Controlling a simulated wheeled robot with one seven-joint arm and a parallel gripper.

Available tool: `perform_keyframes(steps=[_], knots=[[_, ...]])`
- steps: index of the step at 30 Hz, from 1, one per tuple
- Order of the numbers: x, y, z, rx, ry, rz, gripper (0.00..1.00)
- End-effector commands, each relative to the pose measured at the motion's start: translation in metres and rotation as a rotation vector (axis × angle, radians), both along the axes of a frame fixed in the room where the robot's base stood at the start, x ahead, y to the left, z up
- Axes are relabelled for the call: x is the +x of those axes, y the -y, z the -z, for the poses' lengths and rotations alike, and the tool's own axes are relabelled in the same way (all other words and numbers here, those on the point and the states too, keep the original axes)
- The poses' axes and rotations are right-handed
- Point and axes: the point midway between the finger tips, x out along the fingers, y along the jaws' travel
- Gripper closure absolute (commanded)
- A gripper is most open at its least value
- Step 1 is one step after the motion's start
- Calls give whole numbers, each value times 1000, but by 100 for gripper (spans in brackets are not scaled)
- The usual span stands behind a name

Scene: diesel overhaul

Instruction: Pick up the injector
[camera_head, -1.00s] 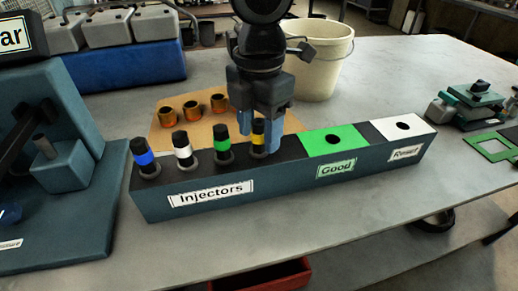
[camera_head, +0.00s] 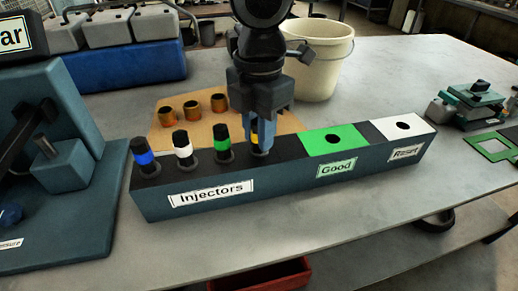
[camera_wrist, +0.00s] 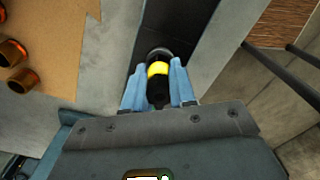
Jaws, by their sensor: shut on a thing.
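Several injectors stand upright in the Injectors section of a long dark rack (camera_head: 160,207). They carry a blue band (camera_head: 144,157), a white band (camera_head: 183,150), a green band (camera_head: 221,145) and a yellow band. My gripper (camera_head: 262,138) is over the yellow-banded injector (camera_head: 256,134), its blue fingers shut on it and partly hiding it in the head view. In the wrist view the yellow-banded injector (camera_wrist: 158,70) stands between the two fingertips (camera_wrist: 158,85), its lower end at its seat in the rack.
The rack also has a green Good section (camera_head: 335,143) and a white Reset section (camera_head: 404,129), each with an empty hole. Copper-coloured rings (camera_head: 193,109) lie on a tan sheet behind. A cream bucket (camera_head: 318,60) stands behind my gripper.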

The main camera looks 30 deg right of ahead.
Motion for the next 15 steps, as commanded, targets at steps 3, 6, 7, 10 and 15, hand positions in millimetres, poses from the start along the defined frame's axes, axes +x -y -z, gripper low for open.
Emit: perform_keyframes(steps=[3,6,7,10,15], knots=[[0,0,0,0,0,0,100],[0,0,0,0,1,0,100],[0,0,0,0,1,0,100],[0,0,-1,0,1,0,100],[1,0,-6,0,2,0,100]])
